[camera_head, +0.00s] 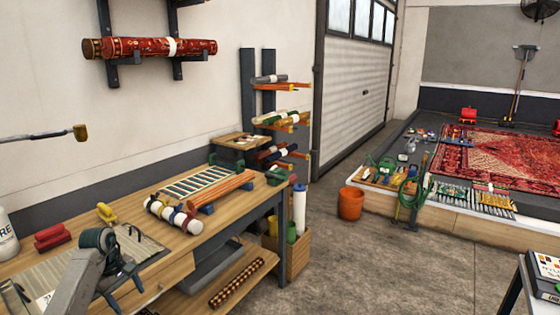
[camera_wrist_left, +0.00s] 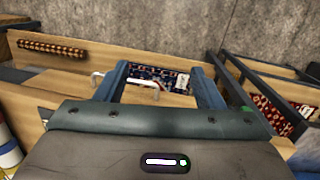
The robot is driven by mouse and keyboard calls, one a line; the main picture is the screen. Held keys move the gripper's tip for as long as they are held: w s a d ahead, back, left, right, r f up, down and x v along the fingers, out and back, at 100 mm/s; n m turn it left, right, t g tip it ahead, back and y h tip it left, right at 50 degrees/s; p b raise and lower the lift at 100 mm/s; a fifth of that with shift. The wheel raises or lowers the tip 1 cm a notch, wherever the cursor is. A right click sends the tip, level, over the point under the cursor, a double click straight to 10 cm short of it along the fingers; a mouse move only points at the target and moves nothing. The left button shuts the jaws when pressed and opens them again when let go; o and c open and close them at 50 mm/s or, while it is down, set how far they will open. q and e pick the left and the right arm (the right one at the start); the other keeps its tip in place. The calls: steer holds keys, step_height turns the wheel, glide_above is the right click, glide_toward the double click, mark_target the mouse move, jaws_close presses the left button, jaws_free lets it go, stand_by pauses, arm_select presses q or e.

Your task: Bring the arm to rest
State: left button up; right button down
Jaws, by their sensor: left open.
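My left arm comes in at the lower left of the head view. Its gripper (camera_head: 127,294) is over the near part of the wooden workbench (camera_head: 168,270), fingers spread apart with nothing between them. In the left wrist view the two blue-grey fingers (camera_wrist_left: 158,72) stand apart and empty. Behind them are a wooden surface and a dark patterned piece with a white tag; what it belongs to is unclear. My right gripper is in neither view.
A patterned roll (camera_head: 236,284) lies on the lower shelf.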

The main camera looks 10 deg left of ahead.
arm_select(q)
steer(key=d+f+n+t+h, duration=0.5)
steer(key=d+f+n+h, duration=0.55)
steer(key=d+f, duration=0.65)
steer(key=s+f+n+t+y, duration=0.25)
steer(key=f+n, duration=0.35)
steer(key=n, duration=0.3)
steer(key=s+f+n+t+y, duration=0.2)
steer(key=s+f+n+t, duration=0.15)
steer(key=f+n, duration=0.35)
steer(key=s+a+f+n+g+y, duration=0.15)
steer(key=s+f+n+y, duration=0.25)
steer(key=s+f+n, duration=0.45)
steer(key=s+a+f+n+y, duration=0.2)
steer(key=s+f+n+y, duration=0.1)
steer(key=s+f+n, duration=0.6)
steer(key=s+d+f+n+g, duration=0.1)
steer(key=s+f+n+g, duration=0.1)
steer(key=s, duration=0.8)
steer(key=s+d+f+n+g+y, duration=0.1)
steer(key=s+f+n+g, duration=0.2)
steer(key=s+n, duration=0.4)
steer(key=s+d+f+n+g, duration=0.2)
steer(key=s+f+n+g, duration=0.1)
steer(key=s, duration=1)
step_height(320, 180, down, 2)
steer(key=shift+s+f+n+y, duration=0.1)
steer(key=shift+s+n+y, duration=0.2)
steer(key=shift+n, duration=0.6)
